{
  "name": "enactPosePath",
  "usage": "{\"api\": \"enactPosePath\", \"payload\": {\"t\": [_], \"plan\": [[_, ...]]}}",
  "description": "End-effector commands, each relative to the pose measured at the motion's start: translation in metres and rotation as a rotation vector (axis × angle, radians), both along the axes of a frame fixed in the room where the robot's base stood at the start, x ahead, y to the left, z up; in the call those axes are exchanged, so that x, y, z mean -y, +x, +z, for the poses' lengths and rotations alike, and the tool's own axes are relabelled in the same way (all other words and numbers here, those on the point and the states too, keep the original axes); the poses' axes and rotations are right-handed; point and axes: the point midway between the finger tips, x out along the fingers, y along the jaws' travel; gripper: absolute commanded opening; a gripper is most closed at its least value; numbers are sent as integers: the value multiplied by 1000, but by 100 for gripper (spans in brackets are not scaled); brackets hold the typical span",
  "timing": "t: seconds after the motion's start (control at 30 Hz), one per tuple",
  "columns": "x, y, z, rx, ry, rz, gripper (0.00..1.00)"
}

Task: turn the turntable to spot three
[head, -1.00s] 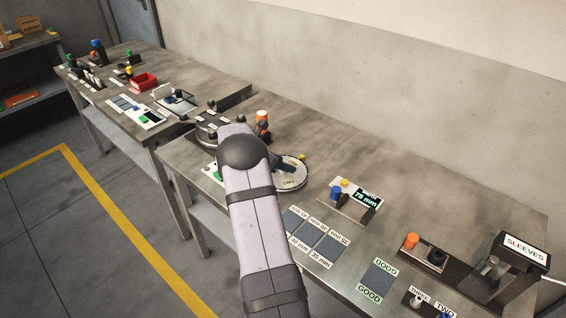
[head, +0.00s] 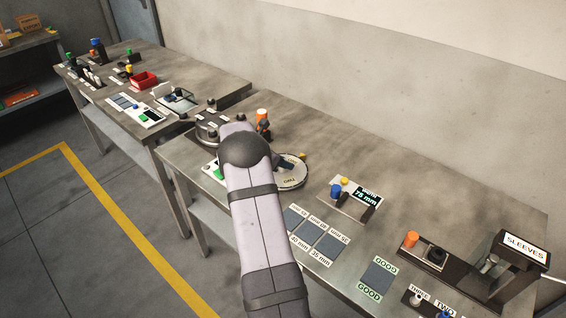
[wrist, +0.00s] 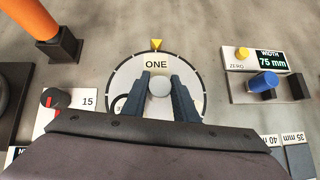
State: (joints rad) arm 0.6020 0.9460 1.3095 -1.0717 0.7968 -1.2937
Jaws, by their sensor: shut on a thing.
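The turntable (wrist: 193,70) is a round white dial with a dark ticked rim. In the wrist view its ONE label lies at the top, just under a fixed yellow pointer (wrist: 156,44). A smaller mark, partly covered, shows at its left. My gripper (wrist: 160,85) is over the dial, its two dark blue fingers on either side of the pale round knob (wrist: 160,86) at the centre, shut on it. In the head view the turntable (head: 291,182) is partly hidden behind my arm, and my fingers are mostly covered.
A width gauge (wrist: 265,73) reading 75 mm stands right of the dial. An orange cylinder (wrist: 30,18) stands at upper left. Marked pads (head: 318,234) lie in front of the gauge.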

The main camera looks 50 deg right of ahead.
Motion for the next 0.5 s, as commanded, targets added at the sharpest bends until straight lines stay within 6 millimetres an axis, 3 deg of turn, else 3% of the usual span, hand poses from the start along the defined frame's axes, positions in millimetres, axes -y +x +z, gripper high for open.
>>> {"api": "enactPosePath", "payload": {"t": [0.5], "plan": [[2, -1, 1, 1, -5, 212, 0]]}}
